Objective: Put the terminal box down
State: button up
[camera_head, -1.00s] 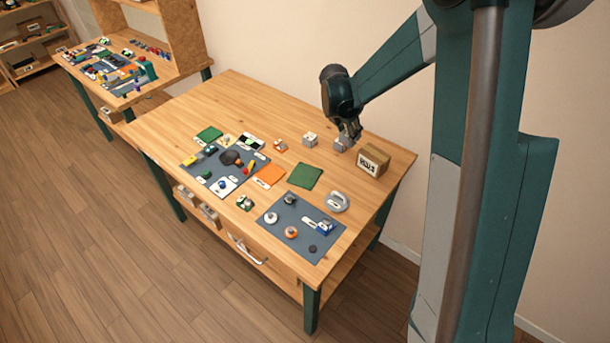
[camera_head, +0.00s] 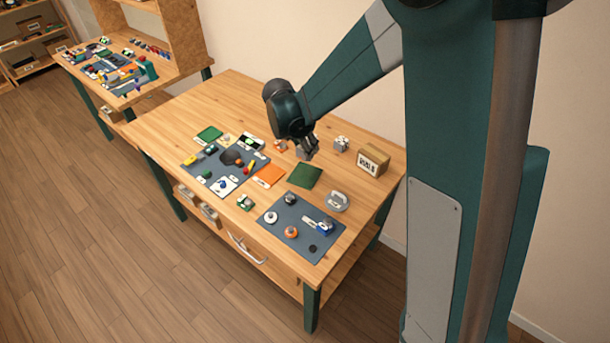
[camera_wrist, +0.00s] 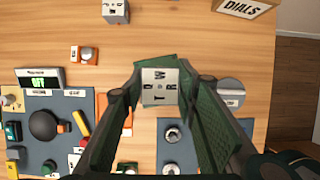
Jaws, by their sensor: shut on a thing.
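My gripper (camera_head: 309,150) is shut on the terminal box (camera_wrist: 160,88), a small pale grey block with dark letters on the face toward the wrist camera. In the wrist view the box sits between both finger pads. In the head view the box (camera_head: 303,154) shows only partly below the fingers. It is over the back middle of the table, close to the green pad (camera_head: 304,176), which it partly covers in the wrist view. Its underside is hidden, so I cannot tell its exact height above the wood.
A similar pale block (camera_head: 341,144) and a cardboard DIALS box (camera_head: 373,161) stand at the back right. An orange part (camera_head: 280,146) lies left of the gripper. Two dark mats (camera_head: 290,248) with small parts lie nearer the front. The table's back left (camera_head: 235,100) is bare.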

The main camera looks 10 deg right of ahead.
jog(key=shift+f, duration=0.1)
send_over(308, 172)
jog(key=s+a, duration=0.1)
jog(key=shift+s+a+f+b, duration=0.1)
jog(key=shift+f+b, duration=0.15)
jog(key=shift+f, duration=1.25)
jog(key=shift+a+f+b, duration=0.1)
jog(key=shift+f+b, duration=0.1)
jog(key=shift+f, duration=1.3)
jog(key=shift+f, duration=0.15)
jog(key=shift+f+b, duration=0.3)
jog(key=shift+f, duration=1.45)
jog(key=shift+f, duration=0.1)
jog(key=o, duration=0.9)
jog(key=shift+c, duration=0.2)
jog(key=shift+o, duration=0.3)
jog(key=p+v, duration=0.1)
jog(key=v, duration=1.1)
jog(key=shift+p, duration=0.3)
